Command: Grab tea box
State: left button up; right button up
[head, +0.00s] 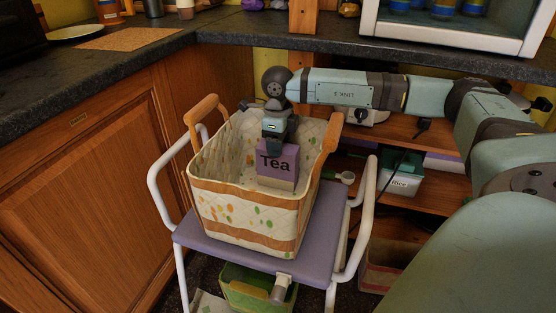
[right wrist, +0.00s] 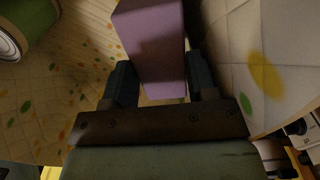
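The tea box (head: 277,164) is purple with a pale lower part and the word "Tea" on it. It is inside the patterned fabric basket (head: 246,222), which has wooden handles and stands on a purple-seated stool. My right gripper (head: 276,143) reaches down into the basket over the top of the box. In the right wrist view the purple box (right wrist: 155,50) lies between the two fingers of the right gripper (right wrist: 162,85), which appear to touch its sides. Whether the box touches the basket floor is hard to tell. My left gripper is not in view.
The purple stool (head: 200,236) has white armrests on both sides. A green round thing (right wrist: 38,22) shows beside the box in the right wrist view. A green bin (head: 250,291) is under the stool. A Rice box (head: 402,183) sits on the shelf. The counter (head: 235,27) runs behind.

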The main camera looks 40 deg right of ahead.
jog(key=c, duration=0.3)
jog(key=shift+c, duration=0.2)
